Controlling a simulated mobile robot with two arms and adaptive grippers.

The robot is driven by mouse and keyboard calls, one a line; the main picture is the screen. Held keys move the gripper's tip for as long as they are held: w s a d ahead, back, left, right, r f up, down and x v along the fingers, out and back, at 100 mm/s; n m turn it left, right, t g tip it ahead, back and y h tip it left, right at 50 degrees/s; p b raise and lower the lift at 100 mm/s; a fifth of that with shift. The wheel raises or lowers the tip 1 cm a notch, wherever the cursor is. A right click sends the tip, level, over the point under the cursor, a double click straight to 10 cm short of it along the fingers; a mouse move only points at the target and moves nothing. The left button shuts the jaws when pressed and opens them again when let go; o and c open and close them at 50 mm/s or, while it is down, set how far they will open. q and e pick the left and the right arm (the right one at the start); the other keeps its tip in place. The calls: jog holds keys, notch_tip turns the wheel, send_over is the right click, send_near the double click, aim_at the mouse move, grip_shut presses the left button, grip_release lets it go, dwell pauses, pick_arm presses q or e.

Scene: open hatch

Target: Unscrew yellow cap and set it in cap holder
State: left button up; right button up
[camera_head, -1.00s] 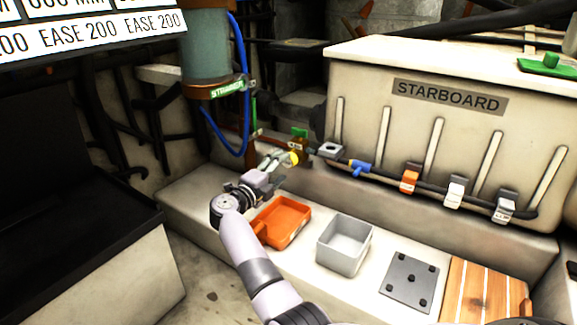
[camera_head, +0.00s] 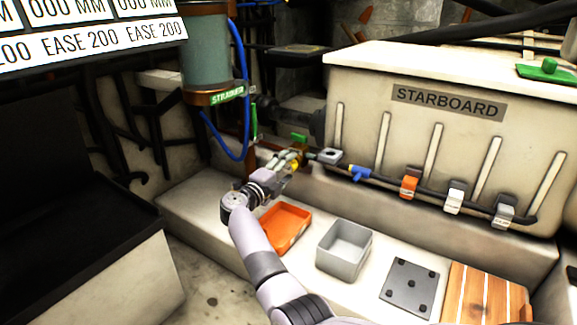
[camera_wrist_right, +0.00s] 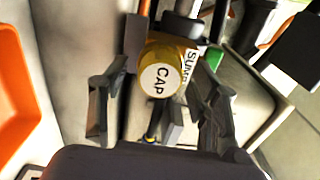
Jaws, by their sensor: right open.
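The yellow cap (camera_head: 293,167) sits on the end of a brass fitting on the pipe below the tank. In the right wrist view the cap (camera_wrist_right: 160,80) faces me, with "CAP" on its pale front. My right gripper (camera_wrist_right: 158,108) is open, its fingers on either side of the cap, with nothing held. In the head view the right gripper (camera_head: 284,169) is close in front of the cap, partly hiding it. Whether the fingers touch it cannot be told. A small grey block with a dark hole (camera_head: 329,156) is right of the cap; no label marks it as the cap holder. My left gripper is not seen.
An orange tray (camera_head: 287,229), a grey bin (camera_head: 344,250), a grey plate with pegs (camera_head: 410,288) and wooden slats (camera_head: 480,300) are on the ledge. A blue valve (camera_head: 361,174) and the green-handled valve (camera_head: 299,138) are near the cap. A blue hose hangs behind.

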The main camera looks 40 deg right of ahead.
jog(key=shift+p, duration=0.5)
dwell(0.6)
jog(key=shift+c, duration=0.4)
grip_shut()
dwell(0.4)
jog(key=shift+p+v, duration=0.75)
jog(key=shift+v, duration=0.3)
jog(key=shift+p+v, duration=1.05)
jog(key=shift+v, duration=0.95)
